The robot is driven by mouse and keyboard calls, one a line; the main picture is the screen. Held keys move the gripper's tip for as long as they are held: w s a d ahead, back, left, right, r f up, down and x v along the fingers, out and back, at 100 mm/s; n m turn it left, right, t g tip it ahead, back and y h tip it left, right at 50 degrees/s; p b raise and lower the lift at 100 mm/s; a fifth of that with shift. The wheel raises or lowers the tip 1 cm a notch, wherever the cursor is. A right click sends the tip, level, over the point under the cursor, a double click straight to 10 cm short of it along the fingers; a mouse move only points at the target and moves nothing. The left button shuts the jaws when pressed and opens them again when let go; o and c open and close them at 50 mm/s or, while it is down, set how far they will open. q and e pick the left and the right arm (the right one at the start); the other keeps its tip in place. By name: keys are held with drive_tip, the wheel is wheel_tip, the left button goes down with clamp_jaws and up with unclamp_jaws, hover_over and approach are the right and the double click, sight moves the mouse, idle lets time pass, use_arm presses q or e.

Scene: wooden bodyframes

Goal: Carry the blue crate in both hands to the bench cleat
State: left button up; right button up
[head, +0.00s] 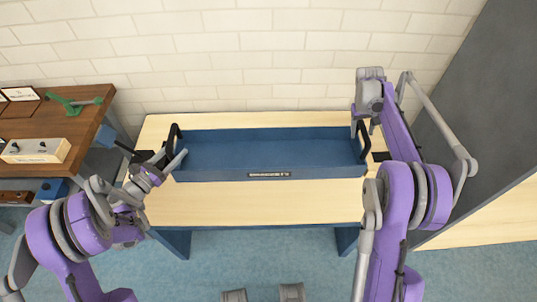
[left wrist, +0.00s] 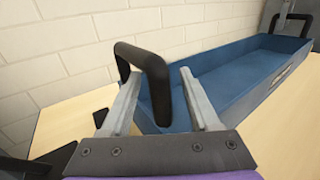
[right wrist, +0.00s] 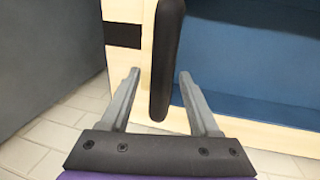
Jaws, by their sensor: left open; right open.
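The blue crate (head: 270,174) is a long, shallow open tray lying level on a light wooden table, with a black handle at each end. My left gripper (head: 168,158) is open at the left handle (head: 174,134); in the left wrist view this handle (left wrist: 152,62) stands between the spread fingers. My right gripper (head: 363,128) is open at the right handle (head: 365,142); in the right wrist view this handle (right wrist: 167,60) lies between the spread fingers. Neither gripper is closed on a handle. I cannot make out which part is the bench cleat.
The table (head: 260,205) has clear wood in front of the crate. A dark-topped bench (head: 82,123) stands at left with a green tool (head: 72,104) and a beige box (head: 36,150). A brick wall (head: 250,60) is behind; a grey panel (head: 480,110) rises at right.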

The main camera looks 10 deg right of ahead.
use_arm(q)
drive_tip(key=shift+x, duration=0.8)
use_arm(e)
drive_tip(key=shift+d+f, duration=0.15)
drive_tip(key=shift+f, duration=0.6)
use_arm(q)
drive_tip(key=shift+c, duration=0.2)
use_arm(e)
drive_tip(key=shift+c, duration=0.2)
use_arm(q)
clamp_jaws()
use_arm(e)
clamp_jaws()
